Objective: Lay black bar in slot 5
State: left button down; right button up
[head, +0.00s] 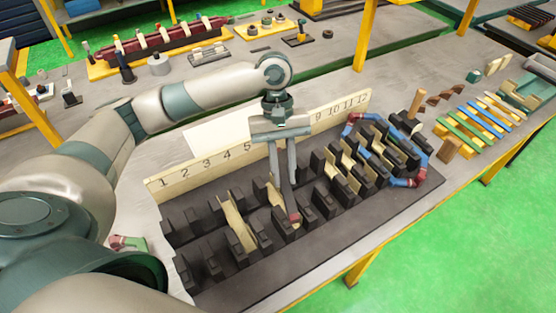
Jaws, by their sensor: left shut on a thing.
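The dark stator block (330,253) lies on the table with two rows of black teeth and slots between them. A pale board (258,143) behind it carries slot numbers; 1 to 5 and 9 to 12 show, and my left gripper covers the middle ones. My left gripper (293,217) points down into the middle of the block, its reddish fingertips low among the front teeth. It is shut on the black bar, which I cannot pick out clearly against the black teeth. Pale liners (238,222) stand in some slots near the gripper. My right gripper is not in view.
A red and blue coil (423,160) sits in the slots at the block's right end. Colored strips (468,132) and a green tray (527,92) lie further right. A red and green piece (128,243) lies left of the block. Another bench with parts stands behind.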

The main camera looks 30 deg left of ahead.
pick_arm(q)
jog(key=n, duration=0.1)
jog(key=a+n, duration=0.1)
jog(key=shift+w+a+n+t+h+p, duration=0.3)
jog(key=shift+w+n+h+p, duration=0.05)
jog(key=shift+n+h+p, duration=0.05)
jog(key=shift+w+a+f+n, duration=0.15)
jog(key=shift+a+n, duration=0.1)
jog(key=shift+n, duration=0.15)
jog(key=shift+w, duration=0.1)
jog(key=shift+f, duration=0.1)
jog(key=shift+f+b, duration=0.25)
jog(key=shift+b, duration=0.1)
notch_tip(320, 180, down, 2)
jog(key=b, duration=0.3)
jog(key=shift+f+b, duration=0.2)
jog(key=shift+b, duration=0.2)
jog(key=shift+f+b, duration=0.7)
jog(key=shift+b, duration=0.6)
